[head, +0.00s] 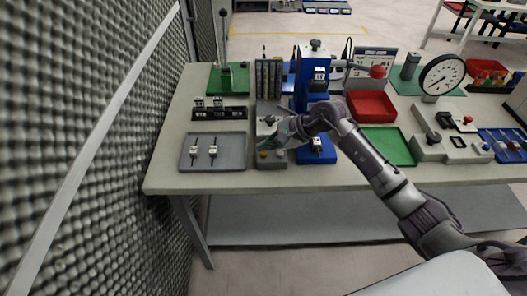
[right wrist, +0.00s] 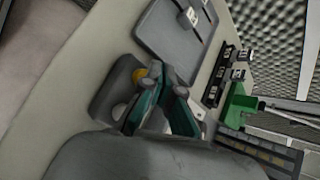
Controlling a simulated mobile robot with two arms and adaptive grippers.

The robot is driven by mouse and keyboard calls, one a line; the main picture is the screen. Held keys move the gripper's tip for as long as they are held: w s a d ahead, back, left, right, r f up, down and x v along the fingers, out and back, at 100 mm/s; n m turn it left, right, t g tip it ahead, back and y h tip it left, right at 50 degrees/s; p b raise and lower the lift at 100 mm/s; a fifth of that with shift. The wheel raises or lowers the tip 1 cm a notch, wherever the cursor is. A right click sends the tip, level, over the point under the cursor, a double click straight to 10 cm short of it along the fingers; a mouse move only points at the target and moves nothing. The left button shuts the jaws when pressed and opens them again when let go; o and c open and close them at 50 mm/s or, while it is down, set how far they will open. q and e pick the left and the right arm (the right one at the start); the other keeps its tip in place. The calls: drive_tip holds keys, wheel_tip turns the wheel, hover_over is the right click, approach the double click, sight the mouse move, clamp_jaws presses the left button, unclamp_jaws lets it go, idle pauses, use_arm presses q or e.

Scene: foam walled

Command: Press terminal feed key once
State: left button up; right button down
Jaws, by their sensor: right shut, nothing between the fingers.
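A grey box with round buttons (head: 272,162) stands near the front edge of the bench, right of a grey tray; I take it for the terminal with the feed key. In the right wrist view the box (right wrist: 108,88) shows a yellow button (right wrist: 139,75) and a pale round button (right wrist: 118,112). My right gripper (head: 270,142) is shut and empty over the box, hiding part of its top. Its teal fingers (right wrist: 158,88) are beside the yellow button in the wrist view. I cannot tell whether they touch the box. My left gripper is not in view.
The grey tray (head: 230,162) holds two small tools. Behind it are a black rack (head: 220,114) and a green-based lever stand (head: 229,78). A blue press (head: 316,152) stands right of the box. Red (head: 371,105) and green (head: 402,150) trays lie farther right. A foam wall (head: 75,120) borders the left.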

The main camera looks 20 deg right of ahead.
sight(266, 154)
drive_tip(key=shift+r, duration=0.3)
drive_tip(key=shift+r+p, duration=1.1)
drive_tip(key=shift+r, duration=1.35)
